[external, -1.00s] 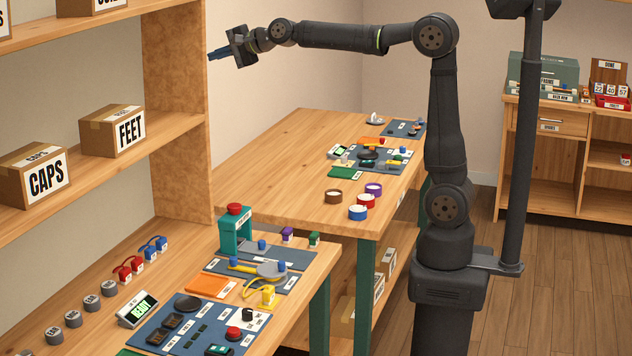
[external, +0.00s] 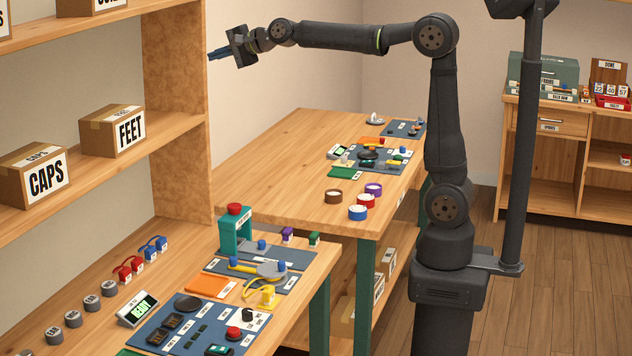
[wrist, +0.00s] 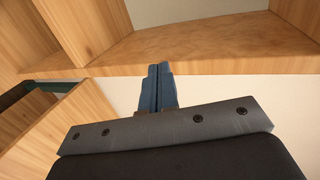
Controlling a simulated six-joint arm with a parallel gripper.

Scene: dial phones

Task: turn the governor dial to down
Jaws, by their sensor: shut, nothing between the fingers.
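My gripper (external: 212,56) is held high in front of the shelf's end panel, well above the benches. Its blue fingers (wrist: 157,85) are closed together with nothing between them in the wrist view. I cannot pick out the governor dial for sure, since the labels are too small to read. A small black knob (external: 247,314) by a white label sits on the blue work mat (external: 176,344) of the near bench. My gripper is far from it and touches nothing.
The near bench carries a display reading READY (external: 138,308), a red button (external: 233,333), a teal press (external: 236,232) and several grey weights. The far bench (external: 290,150) has more mats and parts. Shelves with CAPS (external: 36,176) and FEET (external: 114,130) boxes stand left.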

